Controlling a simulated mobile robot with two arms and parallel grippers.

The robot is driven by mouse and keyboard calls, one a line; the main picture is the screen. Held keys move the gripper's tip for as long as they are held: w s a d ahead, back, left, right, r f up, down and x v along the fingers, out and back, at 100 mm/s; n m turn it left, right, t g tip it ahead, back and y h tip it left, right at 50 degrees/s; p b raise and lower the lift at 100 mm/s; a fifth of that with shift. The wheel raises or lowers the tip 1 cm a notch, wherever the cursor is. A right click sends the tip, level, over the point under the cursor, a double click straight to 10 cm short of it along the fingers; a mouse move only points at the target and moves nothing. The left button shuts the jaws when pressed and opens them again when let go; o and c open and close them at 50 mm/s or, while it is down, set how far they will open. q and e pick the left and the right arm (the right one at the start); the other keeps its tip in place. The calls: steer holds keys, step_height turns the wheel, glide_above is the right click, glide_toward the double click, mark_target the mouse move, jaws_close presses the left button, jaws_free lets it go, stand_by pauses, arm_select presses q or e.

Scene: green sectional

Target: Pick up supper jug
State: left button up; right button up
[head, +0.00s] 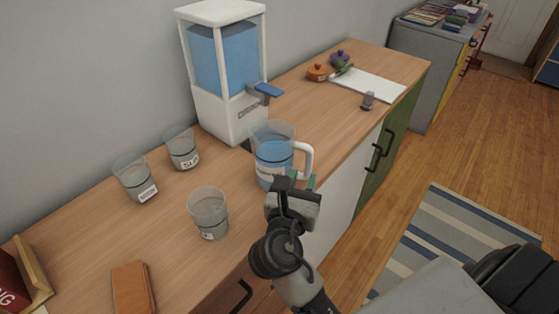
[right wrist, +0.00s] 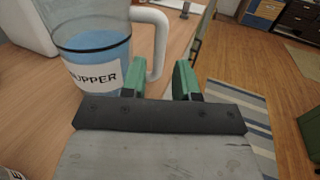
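The supper jug (head: 272,160) is a clear jug with blue liquid and a white handle, upright on the wooden counter in front of the dispenser. It also shows in the right wrist view (right wrist: 90,45), with its "SUPPER" label facing the camera and its handle on the right. My right gripper (head: 301,182) is close to the handle. In the right wrist view its green fingertips (right wrist: 162,80) are apart, with the lower handle just ahead of the gap. I cannot tell whether they touch it. My left gripper is not in view.
A white dispenser (head: 223,70) stands behind the jug. Clear labelled cups (head: 208,214) stand to its left on the counter (head: 85,235). A striped rug (head: 450,240) covers the floor at right.

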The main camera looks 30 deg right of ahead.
mark_target(308, 164)
steer(key=shift+x, duration=3.15)
steer(key=shift+f, duration=0.15)
jaws_close()
